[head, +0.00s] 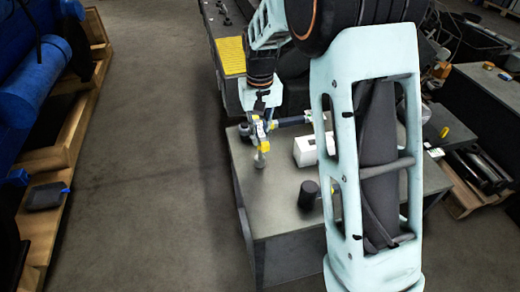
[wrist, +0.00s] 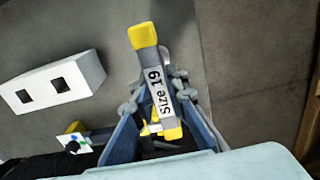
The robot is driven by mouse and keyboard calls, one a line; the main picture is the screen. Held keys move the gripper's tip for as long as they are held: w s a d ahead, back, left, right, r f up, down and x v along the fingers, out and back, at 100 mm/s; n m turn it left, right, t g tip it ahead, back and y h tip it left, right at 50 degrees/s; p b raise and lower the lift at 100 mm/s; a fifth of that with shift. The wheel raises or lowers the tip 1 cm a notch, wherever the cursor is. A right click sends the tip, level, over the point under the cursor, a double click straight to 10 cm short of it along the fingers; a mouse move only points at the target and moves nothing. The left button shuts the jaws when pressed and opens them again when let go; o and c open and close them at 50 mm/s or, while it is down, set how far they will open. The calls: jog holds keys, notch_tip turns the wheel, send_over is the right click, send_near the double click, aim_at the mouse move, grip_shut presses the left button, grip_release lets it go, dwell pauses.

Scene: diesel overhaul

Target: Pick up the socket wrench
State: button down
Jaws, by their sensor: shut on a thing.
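The socket wrench (wrist: 158,85) is a grey bar with yellow ends and a "Size 19" label, in the middle of the wrist view. My gripper (wrist: 160,140) is shut on it, with the fingers on either side near its lower yellow end. In the head view the wrench (head: 259,137) hangs from my gripper (head: 262,118) at the left edge of the grey table (head: 280,208). Its lower end is close to the tabletop; I cannot tell whether it touches. My gripper hides part of it.
A white block (wrist: 55,80) with square holes lies close by; it also shows in the head view (head: 305,150). A black cylinder (head: 308,194) stands nearer the table's front. Another tool with yellow (wrist: 75,138) lies beside my gripper. Open floor (head: 150,150) is left of the table.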

aim_at(260, 130)
jog(key=shift+r, duration=0.15)
jog(key=shift+w+r, duration=0.1)
jog(key=shift+r, duration=0.2)
notch_tip(260, 130, up, 2)
jog(key=shift+r, duration=0.1)
jog(key=s+d+r+b, duration=0.2)
jog(key=s+d+r, duration=0.7)
jog(key=d+r, duration=0.1)
jog(key=shift+s+d, duration=0.15)
jog(key=shift+s, duration=0.15)
jog(key=c, duration=2.6)
grip_release()
grip_shut()
